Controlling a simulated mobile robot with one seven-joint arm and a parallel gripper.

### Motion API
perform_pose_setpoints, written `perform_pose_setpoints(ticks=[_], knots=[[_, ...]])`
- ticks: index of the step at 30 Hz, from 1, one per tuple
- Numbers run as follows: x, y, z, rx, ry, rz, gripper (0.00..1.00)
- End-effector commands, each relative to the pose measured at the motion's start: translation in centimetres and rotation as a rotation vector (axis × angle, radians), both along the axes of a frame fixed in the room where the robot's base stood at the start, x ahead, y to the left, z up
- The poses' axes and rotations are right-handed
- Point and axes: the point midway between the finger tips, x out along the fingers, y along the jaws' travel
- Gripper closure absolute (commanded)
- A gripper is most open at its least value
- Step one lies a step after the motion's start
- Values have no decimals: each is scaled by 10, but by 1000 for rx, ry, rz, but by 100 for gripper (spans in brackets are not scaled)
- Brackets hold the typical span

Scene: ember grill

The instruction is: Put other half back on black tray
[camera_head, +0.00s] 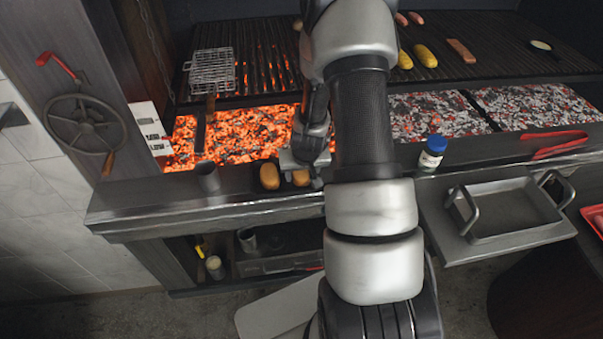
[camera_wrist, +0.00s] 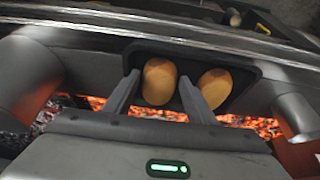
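Two browned bun halves lie side by side at the small black tray (camera_wrist: 247,72) on the grill's front ledge. In the head view, the left half (camera_head: 269,176) is in full sight and the right half (camera_head: 301,178) is partly hidden under my gripper (camera_head: 303,170). In the wrist view, seen from the opposite side, my gripper (camera_wrist: 160,85) has one finger on each side of a half (camera_wrist: 158,82). The other half (camera_wrist: 215,88) sits just outside the right finger. Whether the fingers press on the bun or stand slightly apart from it is unclear.
Glowing coals (camera_head: 225,135) lie behind the ledge. A metal cup (camera_head: 208,178) stands left of the buns. A blue-capped jar (camera_head: 432,153), a handled metal tray (camera_head: 510,208) and red tongs (camera_head: 555,143) are to the right. Sausages and corn (camera_head: 425,55) lie on the grate.

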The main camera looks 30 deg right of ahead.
Motion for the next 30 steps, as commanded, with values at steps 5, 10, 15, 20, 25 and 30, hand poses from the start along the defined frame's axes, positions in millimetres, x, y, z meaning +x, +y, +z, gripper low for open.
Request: perform_pose_setpoints(ticks=[5,10,15,20,25,30], knots=[[0,0,1,0,0,0,50],[0,0,6,0,0,1,50],[-7,3,28,-2,-5,2,50],[-21,6,61,-2,-5,2,50],[-34,10,92,-2,-4,2,50],[-42,13,110,-1,-1,3,50]])
